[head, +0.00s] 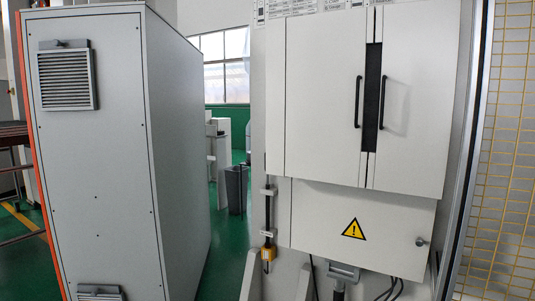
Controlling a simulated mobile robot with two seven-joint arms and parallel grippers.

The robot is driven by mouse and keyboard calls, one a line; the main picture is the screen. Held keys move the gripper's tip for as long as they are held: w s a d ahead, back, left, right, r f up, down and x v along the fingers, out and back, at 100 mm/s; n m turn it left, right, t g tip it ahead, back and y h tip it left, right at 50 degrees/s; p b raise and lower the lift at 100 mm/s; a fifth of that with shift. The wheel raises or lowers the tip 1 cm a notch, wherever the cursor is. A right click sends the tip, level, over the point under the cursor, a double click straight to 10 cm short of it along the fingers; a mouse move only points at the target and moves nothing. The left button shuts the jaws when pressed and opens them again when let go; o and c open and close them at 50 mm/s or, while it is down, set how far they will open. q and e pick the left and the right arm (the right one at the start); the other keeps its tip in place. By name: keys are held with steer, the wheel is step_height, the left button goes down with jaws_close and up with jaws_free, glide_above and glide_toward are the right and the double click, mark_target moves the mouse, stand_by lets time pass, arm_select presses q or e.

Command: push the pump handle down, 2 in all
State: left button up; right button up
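I see no pump and no pump handle that I can make out in the head view. Neither of my grippers and neither arm shows. No foil tray is in view.
A tall grey cabinet (95,170) with vents stands at the left. A white wall cabinet (325,110) with two black door handles fills the right, above a panel with a yellow warning sign (354,229). Yellow mesh (505,140) is at far right. Green floor (226,240) shows between the cabinets.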

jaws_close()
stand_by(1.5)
